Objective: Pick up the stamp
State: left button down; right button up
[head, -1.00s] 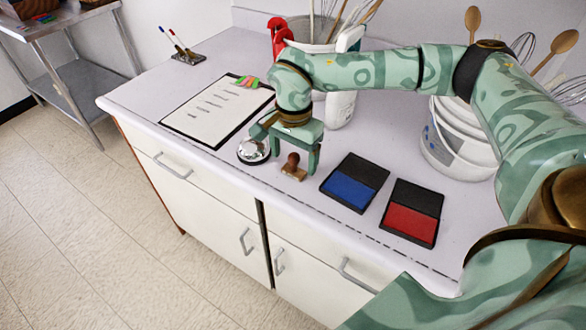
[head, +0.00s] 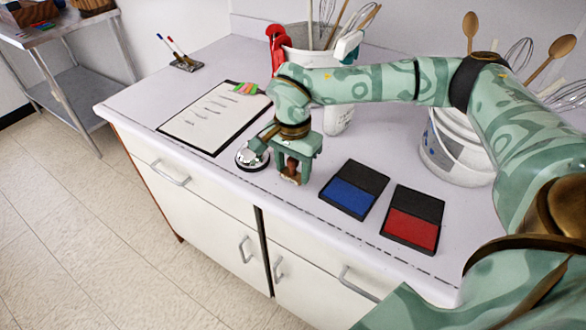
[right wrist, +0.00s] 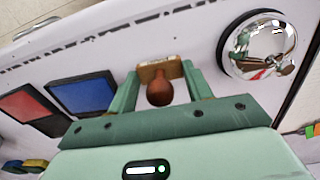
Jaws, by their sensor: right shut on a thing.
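The stamp (head: 291,176) has a brown rounded handle and a light wooden base. It is upright at the counter's front, partly hidden by my right gripper (head: 292,168) in the head view. In the right wrist view the stamp (right wrist: 159,88) is between the two green fingers of my right gripper (right wrist: 160,85), which is shut on it. I cannot tell whether the base still touches the counter. My left gripper is not in view.
A silver bell (head: 252,156) stands close left of the stamp. A blue ink pad (head: 349,197) and a red ink pad (head: 409,227) lie to the right. A clipboard (head: 190,128) lies behind left. White buckets (head: 450,150) with utensils stand at the back.

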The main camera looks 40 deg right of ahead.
jog(key=s+a+r+p, duration=0.2)
jog(key=s+r+p, duration=0.2)
jog(key=s+r, duration=0.8)
jog(key=shift+s+a, duration=0.2)
jog(key=shift+s, duration=0.75)
jog(key=o, duration=0.4)
jog(key=c, duration=0.3)
jog(key=shift+o, duration=0.4)
jog(key=shift+w, duration=0.1)
